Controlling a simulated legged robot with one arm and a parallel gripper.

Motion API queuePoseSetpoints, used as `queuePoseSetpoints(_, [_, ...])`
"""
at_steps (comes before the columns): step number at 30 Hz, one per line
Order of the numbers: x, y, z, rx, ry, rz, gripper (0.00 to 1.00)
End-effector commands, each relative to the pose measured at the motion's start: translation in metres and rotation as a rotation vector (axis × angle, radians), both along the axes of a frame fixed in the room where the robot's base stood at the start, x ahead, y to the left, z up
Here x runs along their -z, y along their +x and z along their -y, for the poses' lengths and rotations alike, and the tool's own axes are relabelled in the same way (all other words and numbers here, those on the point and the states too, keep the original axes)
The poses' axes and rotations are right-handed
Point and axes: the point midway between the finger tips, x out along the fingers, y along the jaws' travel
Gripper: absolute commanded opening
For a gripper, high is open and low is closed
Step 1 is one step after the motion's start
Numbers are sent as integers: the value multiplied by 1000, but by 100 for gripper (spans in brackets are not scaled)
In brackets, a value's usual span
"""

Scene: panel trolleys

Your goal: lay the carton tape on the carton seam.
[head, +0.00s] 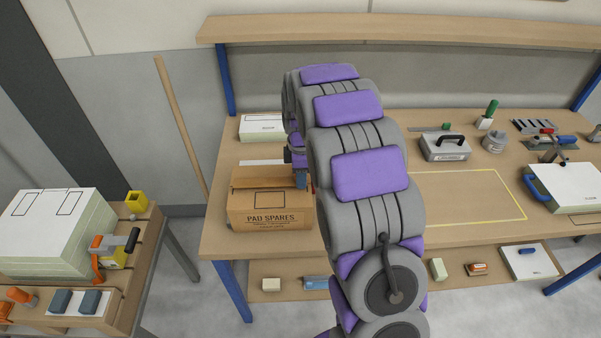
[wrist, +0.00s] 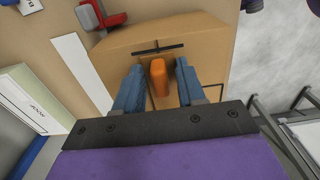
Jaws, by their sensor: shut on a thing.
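The brown carton (head: 270,205), printed PAD SPARES, stands on the left end of the workbench; its top also shows in the wrist view (wrist: 205,40). My gripper (wrist: 158,80) is over the carton, its blue fingers on either side of an orange piece (wrist: 159,78), which looks like the handle of the carton tape. A thin dark bar (wrist: 158,48) with a short crosspiece shows just beyond it against the carton top. I cannot tell whether it belongs to the held piece or touches the carton. In the head view my arm hides most of the gripper and the carton's right side.
A white strip (wrist: 80,70) and a white box (wrist: 30,100) lie beside the carton. A red object (wrist: 103,15) is close to the carton's edge. A trolley (head: 150,265) with panels and tools stands left. A yellow outlined area (head: 465,195) on the bench is clear.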

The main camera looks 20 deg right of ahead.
Motion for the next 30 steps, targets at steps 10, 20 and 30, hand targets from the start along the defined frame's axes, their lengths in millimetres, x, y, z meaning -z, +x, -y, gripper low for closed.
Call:
queuePoseSetpoints(10, [8, 0, 0, 0, 0, 1, 8])
queuePoseSetpoints(20, [11, 0, 0, 0, -1, 2, 56])
queuePoseSetpoints(30, [11, 0, 0, 0, -1, 2, 69])
